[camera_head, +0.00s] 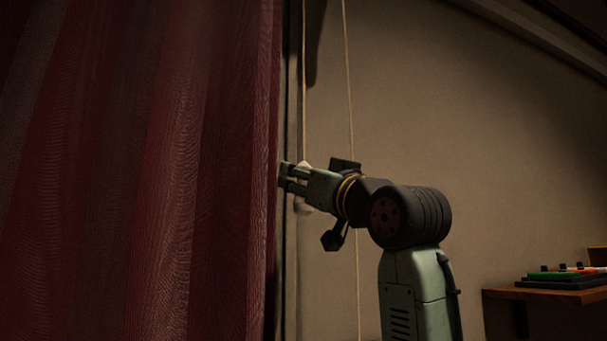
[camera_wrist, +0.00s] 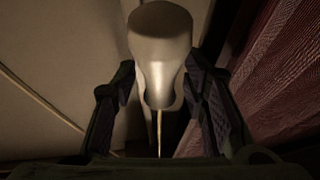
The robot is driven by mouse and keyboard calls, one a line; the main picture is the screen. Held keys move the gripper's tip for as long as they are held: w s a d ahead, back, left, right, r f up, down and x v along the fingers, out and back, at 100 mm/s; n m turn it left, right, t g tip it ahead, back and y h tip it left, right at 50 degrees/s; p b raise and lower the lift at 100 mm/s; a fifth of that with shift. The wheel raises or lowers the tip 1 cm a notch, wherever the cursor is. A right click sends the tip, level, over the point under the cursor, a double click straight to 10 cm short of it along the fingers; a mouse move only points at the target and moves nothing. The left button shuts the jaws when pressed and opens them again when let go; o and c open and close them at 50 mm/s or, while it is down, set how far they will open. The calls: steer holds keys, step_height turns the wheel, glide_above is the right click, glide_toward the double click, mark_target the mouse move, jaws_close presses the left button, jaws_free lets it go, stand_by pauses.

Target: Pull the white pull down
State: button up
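The white pull (camera_wrist: 160,55) hangs on a cord and fills the upper middle of the wrist view. In the head view, part of the pull (camera_head: 303,206) shows below my gripper (camera_head: 288,178), which hides the rest. In the wrist view, the two dark fingers of my gripper (camera_wrist: 162,98) stand on either side of the pull's narrower part. They look open, with a slim gap at the left finger; contact at the right finger is unclear. The cord (camera_wrist: 159,135) runs from the pull between the fingers.
A dark red curtain (camera_head: 190,170) hangs close to the left of my gripper. A second cord (camera_head: 349,90) hangs behind my arm in front of the beige wall (camera_head: 450,110). A wooden desk (camera_head: 560,295) with coloured items stands at the lower right.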

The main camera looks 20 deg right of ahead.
jaws_close()
stand_by(0.5)
stand_by(0.3)
